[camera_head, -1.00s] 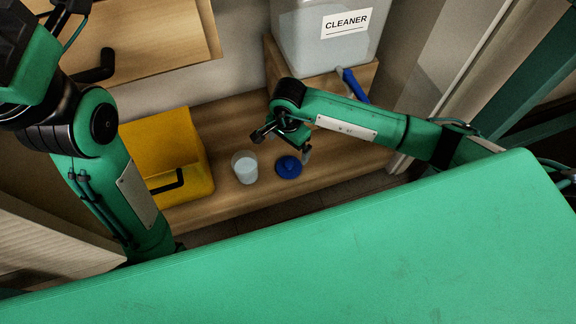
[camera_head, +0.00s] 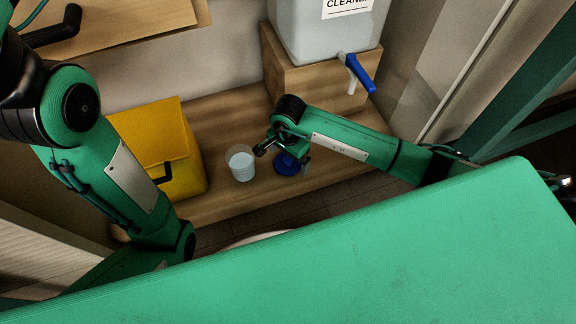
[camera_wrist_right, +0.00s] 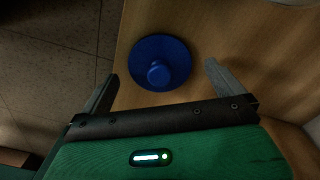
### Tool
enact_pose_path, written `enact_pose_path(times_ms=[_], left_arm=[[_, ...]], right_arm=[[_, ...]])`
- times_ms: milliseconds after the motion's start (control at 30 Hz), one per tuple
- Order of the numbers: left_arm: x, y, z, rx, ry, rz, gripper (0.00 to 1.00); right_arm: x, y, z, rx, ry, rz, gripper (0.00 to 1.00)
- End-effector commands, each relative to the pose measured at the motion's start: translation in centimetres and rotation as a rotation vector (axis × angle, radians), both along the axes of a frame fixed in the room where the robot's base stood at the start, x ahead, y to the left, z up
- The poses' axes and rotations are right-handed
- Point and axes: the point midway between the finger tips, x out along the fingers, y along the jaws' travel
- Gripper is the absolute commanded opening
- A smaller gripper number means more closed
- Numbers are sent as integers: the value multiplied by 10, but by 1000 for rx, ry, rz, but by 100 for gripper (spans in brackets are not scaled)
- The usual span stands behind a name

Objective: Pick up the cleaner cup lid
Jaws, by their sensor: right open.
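The cleaner cup lid is a blue disc (camera_head: 287,164) with a raised knob, lying on the wooden shelf near its front edge. In the right wrist view the lid (camera_wrist_right: 160,63) lies flat just ahead of my right gripper (camera_wrist_right: 160,80). The knob sits between the lines of the two open fingers, with nothing held. In the head view my right gripper (camera_head: 283,152) is above and partly over the lid. A clear cup (camera_head: 241,164) with pale contents stands upright just left of the lid. My left arm comes in at the left; its gripper is out of view.
A cleaner tank (camera_head: 325,30) with a blue-handled tap (camera_head: 358,73) stands on a wooden block (camera_head: 325,82) at the back right. A yellow bin (camera_head: 185,160) stands left of the cup. The wooden shelf (camera_head: 225,110) has free room behind the cup.

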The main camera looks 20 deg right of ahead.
Motion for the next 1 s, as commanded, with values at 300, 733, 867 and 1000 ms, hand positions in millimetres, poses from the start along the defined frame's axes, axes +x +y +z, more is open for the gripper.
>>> enact_pose_path(times_ms=[300, 733, 867, 1000], left_arm=[[-6, 1, -1, -17, -16, -12, 40], [-5, 0, -3, -12, -12, -10, 40], [-3, 0, -4, -12, -5, -9, 40], [-2, 0, -4, -13, 1, -10, 40]], right_arm=[[0, 0, -13, 0, 0, 0, 99], [0, 0, -12, 0, 0, 1, 51], [0, 0, -12, 0, 0, 1, 51], [0, 0, -11, 0, 0, 1, 51]])
